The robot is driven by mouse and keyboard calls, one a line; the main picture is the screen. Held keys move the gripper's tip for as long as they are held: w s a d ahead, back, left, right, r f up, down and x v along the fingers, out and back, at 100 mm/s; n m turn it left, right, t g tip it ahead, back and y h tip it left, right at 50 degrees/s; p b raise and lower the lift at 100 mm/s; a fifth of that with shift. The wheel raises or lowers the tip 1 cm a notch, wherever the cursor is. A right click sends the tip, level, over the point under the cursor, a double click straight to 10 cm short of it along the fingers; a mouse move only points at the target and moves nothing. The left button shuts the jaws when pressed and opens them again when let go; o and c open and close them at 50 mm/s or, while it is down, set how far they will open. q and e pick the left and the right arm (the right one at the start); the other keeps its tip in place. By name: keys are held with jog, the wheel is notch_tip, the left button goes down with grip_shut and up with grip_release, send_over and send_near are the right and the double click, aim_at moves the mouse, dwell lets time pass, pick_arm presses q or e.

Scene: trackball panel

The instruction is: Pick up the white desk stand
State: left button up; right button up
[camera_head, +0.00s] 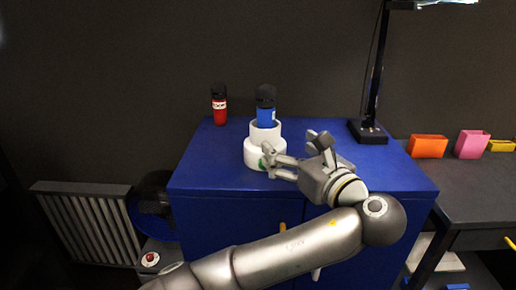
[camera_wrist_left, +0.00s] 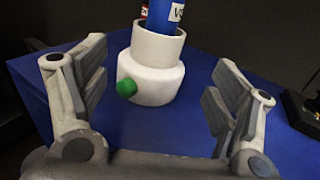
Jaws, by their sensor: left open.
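The white desk stand (camera_head: 253,154) stands upright on the blue cabinet top, a wide round base with a narrower cup above. In the left wrist view the stand (camera_wrist_left: 163,84) shows a green knob (camera_wrist_left: 127,88) on its side. A blue bottle with a black cap (camera_head: 266,116) sits in its cup. My left gripper (camera_head: 268,158) is open and empty, just in front of the stand in the head view. In the left wrist view the stand is ahead, between the spread fingers (camera_wrist_left: 160,90), with no visible grip on it. My right gripper is in neither view.
A red bottle with a black cap (camera_head: 219,106) stands behind left on the blue cabinet (camera_head: 208,160). A black lamp (camera_head: 370,130) stands at the back right. Orange (camera_head: 428,146) and pink (camera_head: 471,144) containers are on the dark side table. A radiator (camera_head: 88,222) is at left.

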aim_at(273, 134)
pick_arm(q)
jog(key=x, duration=0.4)
jog(key=shift+w+a+r+b, duration=0.3)
jog(key=b+x, duration=0.1)
jog(key=x, duration=0.4)
jog(key=shift+w+a+r, duration=0.15)
jog(key=shift+w+a, duration=0.05)
jog(key=shift+w, duration=0.05)
jog(key=shift+r, duration=0.1)
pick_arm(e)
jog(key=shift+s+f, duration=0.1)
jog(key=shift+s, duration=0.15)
pick_arm(q)
jog(key=shift+c, duration=0.3)
jog(key=c, duration=0.9)
jog(key=shift+c, duration=0.6)
jog(key=shift+r, duration=0.15)
